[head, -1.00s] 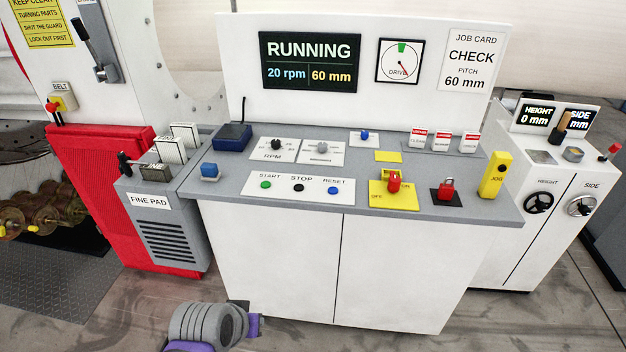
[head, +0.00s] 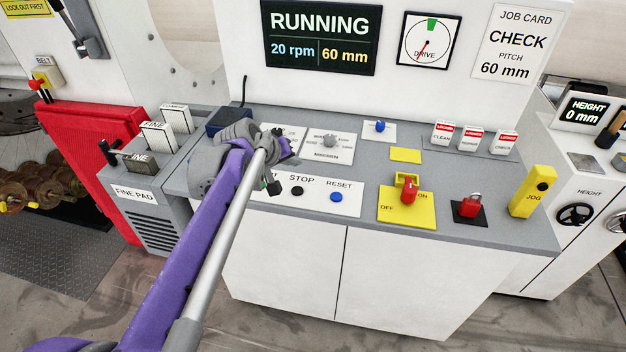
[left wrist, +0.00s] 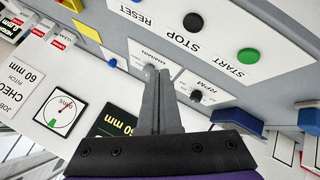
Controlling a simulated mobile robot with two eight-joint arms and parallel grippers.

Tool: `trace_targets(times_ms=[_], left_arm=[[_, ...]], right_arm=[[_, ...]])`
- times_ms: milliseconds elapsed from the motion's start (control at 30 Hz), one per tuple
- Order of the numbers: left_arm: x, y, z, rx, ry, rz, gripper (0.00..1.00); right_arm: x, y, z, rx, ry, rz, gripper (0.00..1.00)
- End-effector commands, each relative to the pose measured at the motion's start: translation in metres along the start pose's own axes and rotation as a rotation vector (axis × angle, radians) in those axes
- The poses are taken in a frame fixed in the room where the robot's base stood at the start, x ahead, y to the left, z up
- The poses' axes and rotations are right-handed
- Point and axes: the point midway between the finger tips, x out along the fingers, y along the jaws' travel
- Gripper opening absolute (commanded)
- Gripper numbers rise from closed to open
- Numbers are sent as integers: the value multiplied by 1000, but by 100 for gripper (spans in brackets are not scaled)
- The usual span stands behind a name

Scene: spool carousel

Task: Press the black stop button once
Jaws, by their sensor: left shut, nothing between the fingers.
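The black stop button (head: 297,191) sits on a white plate under the word STOP, between the start and reset buttons. It shows uncovered in the left wrist view (left wrist: 193,22), beyond and to the right of my fingertips. My left gripper (head: 273,187) is over the console, just left of the stop button in the head view. Its fingers (left wrist: 157,72) are shut with nothing between them, and I see no contact with the button. The green start button is largely hidden by my gripper in the head view but shows in the left wrist view (left wrist: 248,56). My right gripper is out of view.
The blue reset button (head: 336,197) is right of stop. The display (head: 322,38) reads RUNNING, 20 rpm, 60 mm.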

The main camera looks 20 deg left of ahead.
Motion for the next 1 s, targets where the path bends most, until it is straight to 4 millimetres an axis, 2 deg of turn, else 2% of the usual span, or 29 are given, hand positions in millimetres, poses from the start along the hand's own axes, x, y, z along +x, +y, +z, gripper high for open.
trace_targets(times_ms=[133, 533, 767, 1000], left_arm=[[2, -2, -10, -18, 11, 4, 0], [3, -2, -10, -19, 11, 4, 0], [13, -10, -2, -19, 10, 4, 0], [35, -25, 14, -19, 10, 3, 0]], right_arm=[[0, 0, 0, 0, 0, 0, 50], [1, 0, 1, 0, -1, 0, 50], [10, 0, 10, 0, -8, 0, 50], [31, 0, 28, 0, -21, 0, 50]])
